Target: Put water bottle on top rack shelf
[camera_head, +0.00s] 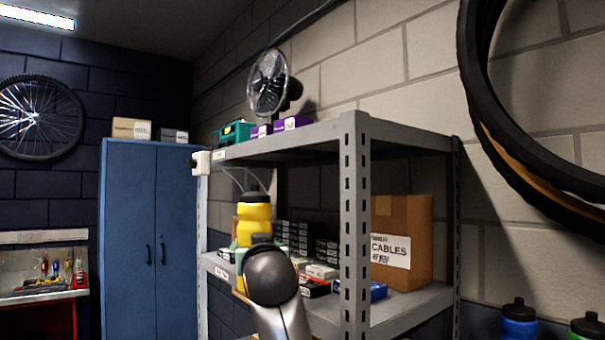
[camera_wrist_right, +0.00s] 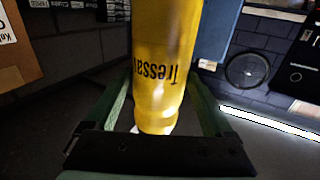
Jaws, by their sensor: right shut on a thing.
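The yellow water bottle (camera_head: 254,222) with a black cap is upright in the head view, in front of the rack's left part. Its cap is lower in the picture than the top rack shelf (camera_head: 415,137). In the right wrist view the yellow bottle (camera_wrist_right: 160,60) stands between the green fingers of my right gripper (camera_wrist_right: 160,108), which is shut on it. My left gripper is not in view.
The top shelf holds a fan (camera_head: 268,85), purple boxes (camera_head: 291,123) and a teal bin (camera_head: 234,132); its right part looks clear. A carton (camera_head: 402,240) and small boxes fill the shelf below. The front post (camera_head: 354,230) stands right of my arm. A blue cabinet (camera_head: 150,240) stands left.

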